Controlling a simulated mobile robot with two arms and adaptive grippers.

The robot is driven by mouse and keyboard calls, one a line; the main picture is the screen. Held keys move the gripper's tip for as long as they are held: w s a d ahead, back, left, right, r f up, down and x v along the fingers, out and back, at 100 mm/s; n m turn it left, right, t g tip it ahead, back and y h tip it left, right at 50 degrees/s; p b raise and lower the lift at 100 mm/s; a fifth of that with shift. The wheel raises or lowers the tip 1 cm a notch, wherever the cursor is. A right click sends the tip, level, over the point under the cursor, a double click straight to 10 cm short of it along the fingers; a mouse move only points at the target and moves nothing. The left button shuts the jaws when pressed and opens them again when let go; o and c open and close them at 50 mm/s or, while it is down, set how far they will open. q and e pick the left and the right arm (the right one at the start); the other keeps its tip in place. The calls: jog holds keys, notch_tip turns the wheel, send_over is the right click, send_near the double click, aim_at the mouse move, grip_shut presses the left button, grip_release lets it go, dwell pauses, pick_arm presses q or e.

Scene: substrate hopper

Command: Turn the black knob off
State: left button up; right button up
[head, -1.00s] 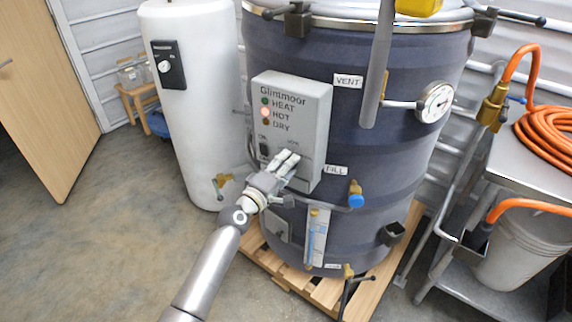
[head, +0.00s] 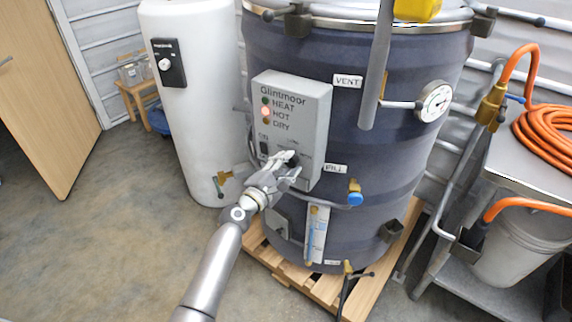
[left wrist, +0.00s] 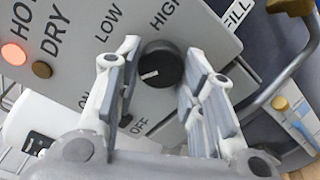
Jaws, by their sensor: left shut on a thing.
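In the head view the knob (head: 293,160) is partly covered by my fingers. My left gripper (head: 286,162) is at the box front with its fingers on either side of the knob, shut on it; the fingers also show in the left wrist view (left wrist: 160,85). My right gripper is in neither view.
The HOT lamp (head: 266,112) glows red. A black switch (head: 263,150) is left of the knob. A blue-handled valve (head: 355,193) is at the lower right. A white tank (head: 195,110) stands to the left, and the floor at left is clear.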

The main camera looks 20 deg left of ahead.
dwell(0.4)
pick_arm(q)
jog(key=o, duration=1)
jog(key=shift+s, duration=0.1)
jog(key=v, duration=1.2)
jog(key=shift+f, duration=0.1)
